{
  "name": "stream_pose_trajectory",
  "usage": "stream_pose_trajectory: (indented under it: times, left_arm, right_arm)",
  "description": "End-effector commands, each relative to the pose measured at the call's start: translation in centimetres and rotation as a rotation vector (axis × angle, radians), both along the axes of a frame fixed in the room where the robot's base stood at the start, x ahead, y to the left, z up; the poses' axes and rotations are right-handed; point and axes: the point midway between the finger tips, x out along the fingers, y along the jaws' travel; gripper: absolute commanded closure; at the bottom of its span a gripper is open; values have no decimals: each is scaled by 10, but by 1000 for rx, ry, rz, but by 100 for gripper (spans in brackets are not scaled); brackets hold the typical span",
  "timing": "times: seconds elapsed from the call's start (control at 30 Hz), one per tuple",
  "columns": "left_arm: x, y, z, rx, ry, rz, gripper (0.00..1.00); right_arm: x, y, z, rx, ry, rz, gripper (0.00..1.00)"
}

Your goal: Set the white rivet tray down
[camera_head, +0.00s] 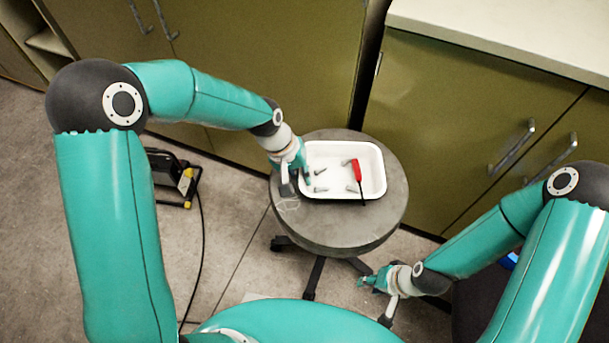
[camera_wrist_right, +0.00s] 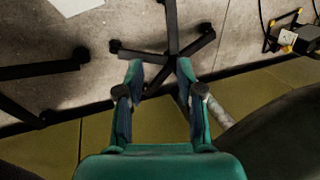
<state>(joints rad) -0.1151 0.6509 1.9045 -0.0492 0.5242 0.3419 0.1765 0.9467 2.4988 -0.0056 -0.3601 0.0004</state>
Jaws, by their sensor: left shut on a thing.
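The white rivet tray (camera_head: 335,190) is on or just above the round grey stool top (camera_head: 335,236) in the head view; I cannot tell if it touches. It looks level and holds several small grey rivets (camera_head: 320,189) and a red-handled tool (camera_head: 357,172) whose dark shaft reaches over the front rim. My left gripper (camera_head: 299,182) is shut on the tray's left rim. My right gripper (camera_head: 368,282) is low, in front of and to the right of the stool, apart from the tray. In the right wrist view its fingers (camera_wrist_right: 162,100) are spread with nothing between them.
Olive cabinets (camera_head: 270,70) stand behind the stool, and a pale counter (camera_head: 500,40) is at the back right. The stool's dark legs (camera_head: 315,278) spread below. A black and yellow work lamp (camera_head: 175,180) with a cable is on the floor at left.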

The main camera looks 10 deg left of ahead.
Motion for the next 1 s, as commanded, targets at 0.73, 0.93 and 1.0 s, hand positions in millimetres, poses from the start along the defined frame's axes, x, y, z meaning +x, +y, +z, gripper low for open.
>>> stream_pose_trajectory:
  times: [0.73,0.93,1.0]
  left_arm:
    - [0,0,-6,1,1,1,64]
    - [0,3,2,0,-2,2,64]
    - [0,6,11,0,-3,2,64]
  right_arm:
    - [0,0,-4,0,0,0,63]
    - [0,0,-4,0,0,0,63]
    - [0,0,-4,0,0,0,63]
